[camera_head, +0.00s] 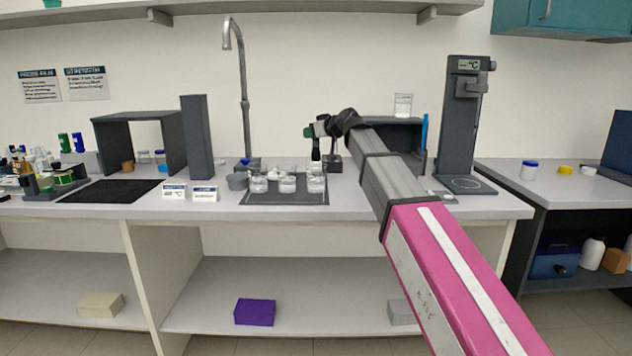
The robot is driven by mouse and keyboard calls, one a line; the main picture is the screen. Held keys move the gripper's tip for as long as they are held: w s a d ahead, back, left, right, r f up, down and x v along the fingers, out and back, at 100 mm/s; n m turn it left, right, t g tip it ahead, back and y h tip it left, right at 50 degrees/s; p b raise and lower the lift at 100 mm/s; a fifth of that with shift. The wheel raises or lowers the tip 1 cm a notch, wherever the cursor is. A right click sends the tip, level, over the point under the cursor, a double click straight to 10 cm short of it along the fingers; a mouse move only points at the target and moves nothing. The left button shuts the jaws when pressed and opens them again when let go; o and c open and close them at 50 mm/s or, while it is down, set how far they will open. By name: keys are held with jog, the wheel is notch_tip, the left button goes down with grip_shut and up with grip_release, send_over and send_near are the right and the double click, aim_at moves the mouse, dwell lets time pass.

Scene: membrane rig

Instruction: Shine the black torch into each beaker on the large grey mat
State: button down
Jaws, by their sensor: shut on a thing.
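The large grey mat (285,200) lies on the bench in front of the tap. Clear glass beakers stand in its front row: a left beaker (258,185), a middle beaker (287,185) and a right beaker (317,184). More small vessels behind them are hard to make out. My gripper (317,137) is above the back right of the mat, shut on the black torch (316,151). The torch hangs upright, its lower end just above the right beaker, apparently apart from it. I cannot tell whether light comes out. The fingers are small and partly hidden.
A tall grey block (196,138) and two small label cards (204,194) stand left of the mat. A black mat (110,191) lies further left. A grey instrument stand (462,130) rises at right. A dark shelf with a glass beaker (403,106) on top is behind my arm.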

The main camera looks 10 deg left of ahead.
jog(key=shift+r, duration=0.1)
dwell(0.3)
jog(key=shift+r, duration=1.45)
